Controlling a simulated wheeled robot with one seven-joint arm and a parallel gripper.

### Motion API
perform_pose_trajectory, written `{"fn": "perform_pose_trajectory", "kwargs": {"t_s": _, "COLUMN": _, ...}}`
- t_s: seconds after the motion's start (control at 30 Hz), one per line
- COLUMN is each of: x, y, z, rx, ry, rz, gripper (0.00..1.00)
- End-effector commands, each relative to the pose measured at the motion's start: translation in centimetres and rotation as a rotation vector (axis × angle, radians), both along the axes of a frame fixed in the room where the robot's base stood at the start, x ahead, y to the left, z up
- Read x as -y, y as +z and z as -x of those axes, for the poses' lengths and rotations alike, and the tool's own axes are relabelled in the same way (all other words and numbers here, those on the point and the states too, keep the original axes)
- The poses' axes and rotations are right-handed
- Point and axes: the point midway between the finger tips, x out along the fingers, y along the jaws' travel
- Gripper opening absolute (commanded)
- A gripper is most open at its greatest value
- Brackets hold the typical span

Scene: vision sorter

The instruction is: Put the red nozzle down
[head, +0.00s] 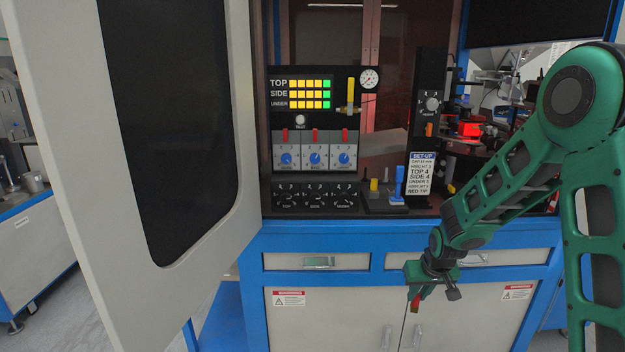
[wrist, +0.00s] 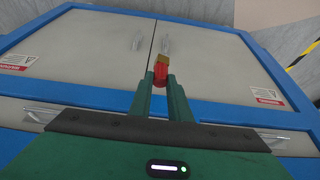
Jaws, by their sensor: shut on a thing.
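The red nozzle (wrist: 160,73) is held between the two green fingers of my gripper (wrist: 161,84) in the wrist view. It has a red body and a brass-coloured end that sticks out past the fingertips. In the head view my gripper (head: 416,292) is in front of the blue and grey cabinet, below the worktop edge, and the red nozzle (head: 415,306) shows small at its tips. The nozzle hangs in free air and touches no surface that I can see. A blue nozzle-like piece (head: 398,187) and a yellow one (head: 374,185) stand on the worktop.
An open cabinet door (head: 70,150) with a dark window fills the left. The control panel (head: 315,130) has lights, switches and knobs. A black post carries a SET-UP card (head: 421,175). Drawers with handles (head: 319,262) lie below the worktop.

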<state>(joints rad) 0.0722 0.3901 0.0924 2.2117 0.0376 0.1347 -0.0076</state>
Motion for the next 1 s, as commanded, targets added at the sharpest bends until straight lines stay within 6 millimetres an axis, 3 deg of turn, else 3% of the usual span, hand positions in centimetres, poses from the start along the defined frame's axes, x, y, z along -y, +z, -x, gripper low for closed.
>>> {"fn": "perform_pose_trajectory", "kwargs": {"t_s": 0.3, "x": 0.0, "y": -6.1, "z": 4.6, "rx": -0.005, "ry": -0.001, "rz": 0.0, "gripper": 0.0}}
{"fn": "perform_pose_trajectory", "kwargs": {"t_s": 0.77, "x": 0.0, "y": -7.8, "z": 5.5, "rx": -0.003, "ry": -0.001, "rz": 0.0, "gripper": 0.0}}
{"fn": "perform_pose_trajectory", "kwargs": {"t_s": 1.0, "x": 0.0, "y": -13.9, "z": 6.8, "rx": -0.01, "ry": -0.001, "rz": -0.001, "gripper": 0.0}}
